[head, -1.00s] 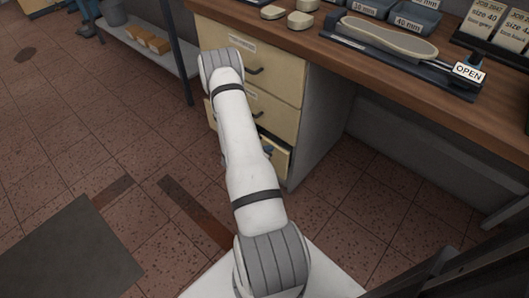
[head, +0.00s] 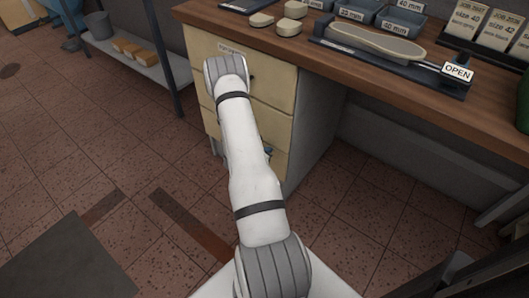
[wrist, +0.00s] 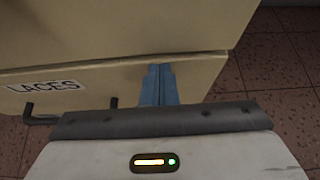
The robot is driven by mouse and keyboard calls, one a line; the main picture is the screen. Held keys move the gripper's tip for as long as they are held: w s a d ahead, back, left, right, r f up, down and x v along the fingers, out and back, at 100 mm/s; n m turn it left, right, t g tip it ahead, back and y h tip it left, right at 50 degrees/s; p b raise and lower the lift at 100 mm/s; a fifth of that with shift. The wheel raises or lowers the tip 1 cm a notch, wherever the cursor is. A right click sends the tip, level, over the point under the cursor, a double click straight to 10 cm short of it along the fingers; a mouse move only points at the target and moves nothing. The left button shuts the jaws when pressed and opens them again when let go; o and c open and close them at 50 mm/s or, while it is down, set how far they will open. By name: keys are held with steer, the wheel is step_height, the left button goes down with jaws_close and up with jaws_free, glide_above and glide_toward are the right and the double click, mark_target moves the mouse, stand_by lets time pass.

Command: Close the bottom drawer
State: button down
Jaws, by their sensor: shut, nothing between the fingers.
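The bottom drawer (head: 275,167) is the lowest cream front of the cabinet under the workbench. Its visible right part looks about in line with the fronts above; my arm hides the rest, so I cannot tell if it is fully flush. In the wrist view, a cream drawer front (wrist: 195,70) carries a LACES label (wrist: 42,87) and a dark handle (wrist: 40,117). My gripper (wrist: 158,72) has its blue fingers shut together and empty, against or very close to this front, right of the label. In the head view, only a bit of blue shows beside my arm.
The wooden workbench (head: 345,67) overhangs the cabinet and bears a shoe-last tray, bins and cards. A grey shelf (head: 150,68) with small boxes stands at the left.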

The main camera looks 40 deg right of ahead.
steer(key=shift+d+r, duration=0.15)
steer(key=shift+d, duration=0.2)
steer(key=a+f+p+v, duration=0.1)
steer(key=f+p+v, duration=0.1)
steer(key=v, duration=1.2)
steer(key=shift+a+f, duration=0.2)
steer(key=s+a+r+m+g+p, duration=0.1)
steer(key=r+m+p, duration=0.2)
steer(key=r, duration=0.7)
steer(key=s+a+r+m+g+y+p, duration=0.1)
steer(key=s+a+r+m+g+p, duration=0.2)
steer(key=r, duration=0.7)
steer(key=r+m+p, duration=0.3)
steer(key=r+m, duration=0.1)
steer(key=r, duration=0.5)
steer(key=s+a+r+m+t+y+p, duration=0.1)
steer(key=s+a+r+m+y+p, duration=0.2)
steer(key=a+r, duration=0.4)
steer(key=s+a+r+m+t+y+p, duration=0.2)
steer(key=a+r, duration=0.5)
steer(key=r, duration=0.4)
steer(key=s+a+r+m+t+y+p, duration=0.1)
steer(key=s+a+r+m+y+p, duration=0.3)
steer(key=a+r, duration=0.4)
steer(key=shift+s+r+m+t+y+p, duration=0.4)
steer(key=shift+s+r+y+p, duration=0.2)
steer(key=shift+r+y+p, duration=0.35)
